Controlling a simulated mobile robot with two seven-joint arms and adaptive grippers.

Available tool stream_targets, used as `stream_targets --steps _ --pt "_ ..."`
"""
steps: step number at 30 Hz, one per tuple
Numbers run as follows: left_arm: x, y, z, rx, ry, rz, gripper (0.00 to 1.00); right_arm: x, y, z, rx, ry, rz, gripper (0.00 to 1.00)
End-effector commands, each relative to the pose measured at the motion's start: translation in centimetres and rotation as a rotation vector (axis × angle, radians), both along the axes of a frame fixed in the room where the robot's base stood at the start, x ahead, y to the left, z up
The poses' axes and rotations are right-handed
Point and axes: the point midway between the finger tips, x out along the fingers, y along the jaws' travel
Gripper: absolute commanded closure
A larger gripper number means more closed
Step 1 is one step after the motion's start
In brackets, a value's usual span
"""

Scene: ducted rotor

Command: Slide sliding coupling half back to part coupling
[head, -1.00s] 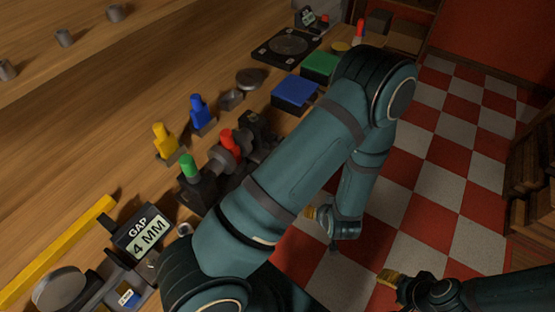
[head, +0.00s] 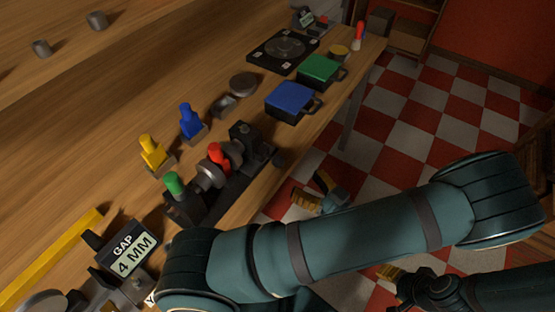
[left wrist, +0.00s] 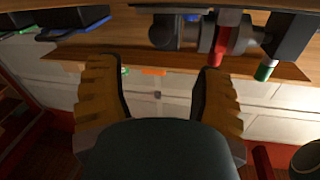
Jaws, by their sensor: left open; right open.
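A shaft assembly on the bench carries grey coupling discs (head: 210,176) with a red handle (head: 215,155). A black block (head: 247,140) stands at its far end and a green-handled block (head: 176,188) at its near end. Which disc slides, and any gap between the discs, I cannot tell. In the left wrist view the red handle (left wrist: 219,50) and discs (left wrist: 241,38) appear inverted at the top right. My left gripper (head: 313,190) is open and empty, off the bench's front edge and apart from the coupling. My right gripper (head: 390,276) is open, farther from the bench.
Blue (head: 290,101) and green (head: 320,70) trays lie beyond the coupling. Yellow (head: 152,151) and blue (head: 190,121) handled pieces stand behind it. A "GAP 4 MM" sign (head: 130,250) and yellow bar (head: 50,260) are at near left. My left arm crosses the foreground.

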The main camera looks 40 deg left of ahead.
Motion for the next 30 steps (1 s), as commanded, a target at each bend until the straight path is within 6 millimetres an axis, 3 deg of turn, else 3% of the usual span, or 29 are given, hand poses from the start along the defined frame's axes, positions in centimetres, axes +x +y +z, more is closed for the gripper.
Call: stream_targets --steps 9,15,21,30 --pt "0.5 6.3 -0.1 0.0 0.0 0.001 0.33 0.1 0.0 -0.7 0.0 -0.003 0.0 0.44" --pt "0.8 9.3 -0.1 -0.001 0.0 -0.001 0.33 0.2 0.0 -1.0 -0.001 -0.005 -0.001 0.44" --pt "0.9 10.7 -0.1 -0.002 0.0 -0.001 0.33 0.2 0.0 -1.1 -0.001 -0.006 -0.001 0.44" --pt "1.0 10.8 0.0 -0.002 0.0 -0.002 0.33 0.2 0.0 -1.1 -0.001 -0.006 -0.001 0.44"
